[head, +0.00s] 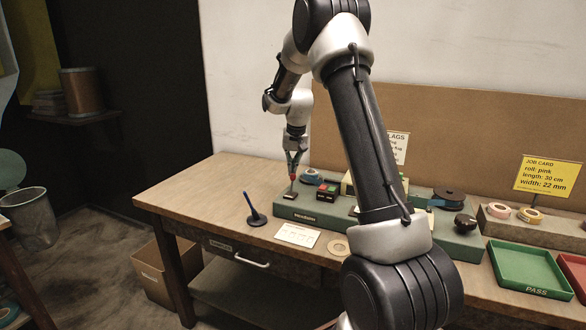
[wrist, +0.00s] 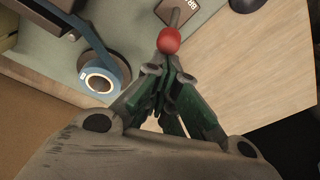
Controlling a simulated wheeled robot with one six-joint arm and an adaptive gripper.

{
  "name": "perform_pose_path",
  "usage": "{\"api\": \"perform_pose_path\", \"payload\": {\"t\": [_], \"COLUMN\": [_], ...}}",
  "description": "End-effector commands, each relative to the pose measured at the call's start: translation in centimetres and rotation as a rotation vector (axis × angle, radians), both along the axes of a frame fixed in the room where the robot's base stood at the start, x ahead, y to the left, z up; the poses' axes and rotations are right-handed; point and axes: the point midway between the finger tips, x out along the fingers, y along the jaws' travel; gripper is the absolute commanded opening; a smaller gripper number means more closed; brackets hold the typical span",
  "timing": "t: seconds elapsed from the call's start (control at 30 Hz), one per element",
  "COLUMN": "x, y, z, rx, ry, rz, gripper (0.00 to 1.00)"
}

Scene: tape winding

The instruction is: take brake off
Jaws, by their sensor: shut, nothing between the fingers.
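The brake lever is a short dark stem with a red ball knob (wrist: 168,40) at the left end of the green winding machine (head: 300,214). The knob also shows small in the head view (head: 293,177), just under my gripper. My gripper (wrist: 163,68) points down with its green fingers shut and nothing between them. Its fingertips are right beside the red knob; I cannot tell whether they touch it. The lever's foot is partly cut off at the top of the wrist view.
Green and red buttons (head: 327,192) sit right of the lever. A pen on a stand (head: 255,216) and a card (head: 297,235) are in front. A green tray (head: 530,268) is at right.

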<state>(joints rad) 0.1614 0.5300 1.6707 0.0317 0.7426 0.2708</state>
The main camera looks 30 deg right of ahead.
Motion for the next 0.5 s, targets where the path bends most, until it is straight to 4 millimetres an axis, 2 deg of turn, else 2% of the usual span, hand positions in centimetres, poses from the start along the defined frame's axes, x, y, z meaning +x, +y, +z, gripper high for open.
{"api": "perform_pose_path", "payload": {"t": [0.17,0.5], "x": [-0.8,-2.4], "y": [1.0,3.1], "z": [0.5,1.4], "rx": [-0.083,-0.078], "ry": [-0.063,-0.061], "rz": [0.005,0.001], "gripper": [0.00,0.00]}}
